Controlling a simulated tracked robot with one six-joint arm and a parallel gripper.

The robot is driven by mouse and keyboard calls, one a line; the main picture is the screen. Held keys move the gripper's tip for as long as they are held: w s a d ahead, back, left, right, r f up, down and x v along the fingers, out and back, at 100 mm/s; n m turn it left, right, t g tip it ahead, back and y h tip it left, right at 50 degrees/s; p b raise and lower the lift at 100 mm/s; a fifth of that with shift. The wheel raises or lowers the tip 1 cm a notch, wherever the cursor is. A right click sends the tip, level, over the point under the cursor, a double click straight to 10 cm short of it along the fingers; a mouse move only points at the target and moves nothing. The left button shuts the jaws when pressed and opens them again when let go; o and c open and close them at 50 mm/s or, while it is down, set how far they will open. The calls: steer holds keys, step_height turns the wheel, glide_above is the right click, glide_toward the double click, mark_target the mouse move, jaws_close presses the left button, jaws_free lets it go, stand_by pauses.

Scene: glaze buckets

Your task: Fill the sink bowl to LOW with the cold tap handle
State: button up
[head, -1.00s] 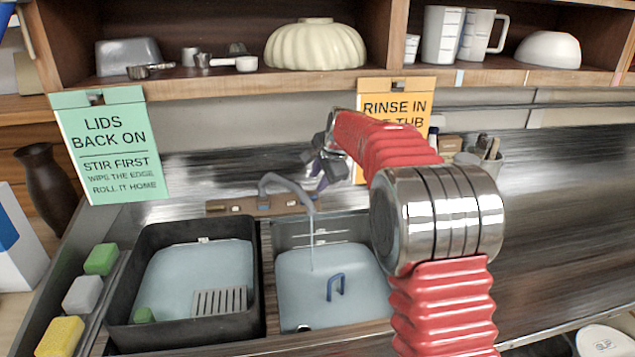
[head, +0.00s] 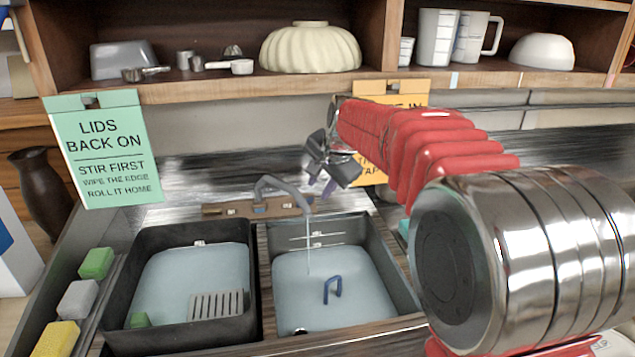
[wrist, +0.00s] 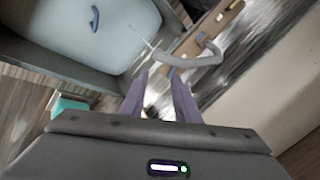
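The right-hand sink bowl (head: 375,250) holds pale blue water (head: 300,290), with its surface just below two pale lines on the back wall. I cannot read labels on these lines. A thin stream runs from the grey curved spout (head: 285,187) into the bowl. The spout also shows in the wrist view (wrist: 195,60). A brown tap plate (head: 240,208) behind the bowls carries small blue and whitish parts; which is the cold handle is unclear. My gripper (head: 322,188) is beside the spout, above the plate's right end. In the wrist view its purple fingers (wrist: 157,77) are apart and empty.
A blue hook-shaped piece (head: 332,290) shows in the bowl's water. A dark tub (head: 125,290) with water, a grate and a green block stands left. Sponges (head: 78,299) line the left edge. Hanging signs (head: 100,150) and a loaded shelf (head: 220,85) are behind.

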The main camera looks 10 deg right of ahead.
steer(key=s+r+n, duration=0.1)
steer(key=s+n, duration=0.5)
steer(key=s, duration=1.4)
steer(key=s+f+n, duration=0.2)
steer(key=s+f, duration=0.1)
steer(key=s, duration=0.6)
steer(key=s+f+n+h, duration=0.1)
steer(key=s+f+n, duration=0.2)
steer(key=s, duration=0.5)
steer(key=shift+s+f+g, duration=0.35)
steer(key=shift+f+g, duration=0.05)
steer(key=shift+f, duration=0.15)
steer(key=shift+o, duration=0.3)
steer(key=shift+d, duration=0.1)
